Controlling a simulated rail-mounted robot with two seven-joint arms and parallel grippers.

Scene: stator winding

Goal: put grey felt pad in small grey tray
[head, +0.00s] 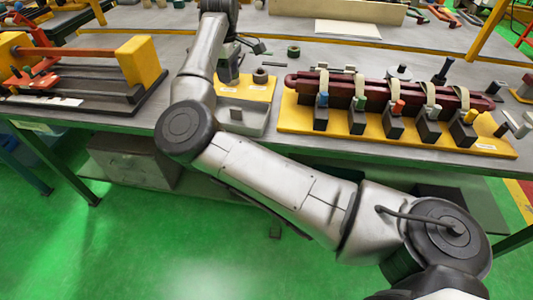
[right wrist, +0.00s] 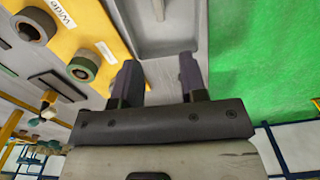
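The small grey tray (head: 250,128) stands at the front edge of the table, before a yellow board. It also shows at the top of the right wrist view (right wrist: 190,38). A small dark grey piece (head: 236,114) lies in the tray; it may be the felt pad, but it is too small to be sure. My right gripper (head: 228,72) points down behind the tray's left part. In the right wrist view its two dark fingers (right wrist: 158,78) are apart, with only grey surface visible between them. My left gripper is not in view.
A dark red fixture (head: 340,88) with several coils stands to the right. A yellow and black frame (head: 140,62) stands to the left.

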